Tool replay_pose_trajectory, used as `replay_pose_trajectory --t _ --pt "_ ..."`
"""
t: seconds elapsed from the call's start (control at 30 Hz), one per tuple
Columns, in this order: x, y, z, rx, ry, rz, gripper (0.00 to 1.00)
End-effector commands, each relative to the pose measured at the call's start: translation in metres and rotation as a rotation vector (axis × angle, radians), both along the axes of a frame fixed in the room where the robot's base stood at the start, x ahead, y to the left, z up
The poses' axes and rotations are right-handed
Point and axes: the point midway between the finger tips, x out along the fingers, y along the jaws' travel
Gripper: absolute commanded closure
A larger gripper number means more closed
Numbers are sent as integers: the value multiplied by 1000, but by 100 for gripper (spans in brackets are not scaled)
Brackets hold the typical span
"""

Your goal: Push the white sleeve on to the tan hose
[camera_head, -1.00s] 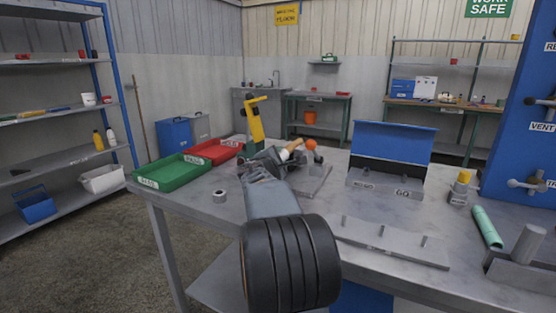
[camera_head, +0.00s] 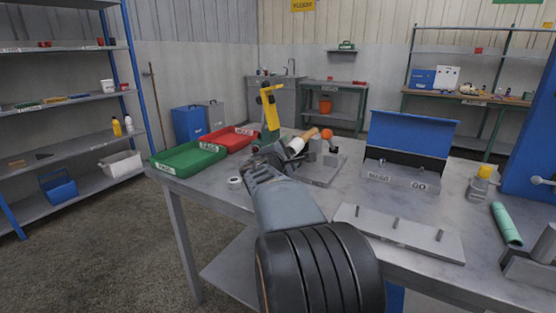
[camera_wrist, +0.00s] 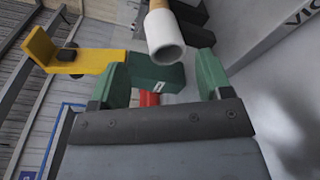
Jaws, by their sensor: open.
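The tan hose (camera_head: 308,135) points toward my arm from a grey fixture on the bench. The white sleeve (camera_head: 296,146) sits at the hose's near end. In the wrist view the sleeve (camera_wrist: 166,42) is a short white tube with its open end facing the camera, and the tan hose (camera_wrist: 157,5) runs into its far end. How far the sleeve is on cannot be told. My gripper (camera_wrist: 161,62) is open, its two green fingers spread with the sleeve's end between and just beyond the tips. The fingers do not appear to touch it. In the head view my wrist partly hides the gripper.
A yellow-and-green upright tool (camera_head: 269,105) stands close beside the gripper. A green tray (camera_head: 186,162) and red tray (camera_head: 235,136) lie to the left. An orange ball knob (camera_head: 327,133) is near the hose. A blue-backed box (camera_head: 408,140) stands to the right.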

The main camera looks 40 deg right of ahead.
Motion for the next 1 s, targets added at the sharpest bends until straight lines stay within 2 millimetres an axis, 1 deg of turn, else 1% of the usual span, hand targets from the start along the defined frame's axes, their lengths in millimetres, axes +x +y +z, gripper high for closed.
replay_pose_trajectory --t 0.03,0.2,0.4,0.6,0.8,0.93,1.0 --pt "-4 11 3 -2 -1 4 28" --pt "-16 39 4 -2 -2 2 28" --pt "-25 61 5 -2 -1 1 28" --pt "-29 70 5 -2 -1 -1 28" --pt "-30 71 5 -2 -1 -1 28" --pt "-31 73 4 22 -10 -5 41" --pt "-33 79 2 75 -30 -11 47"
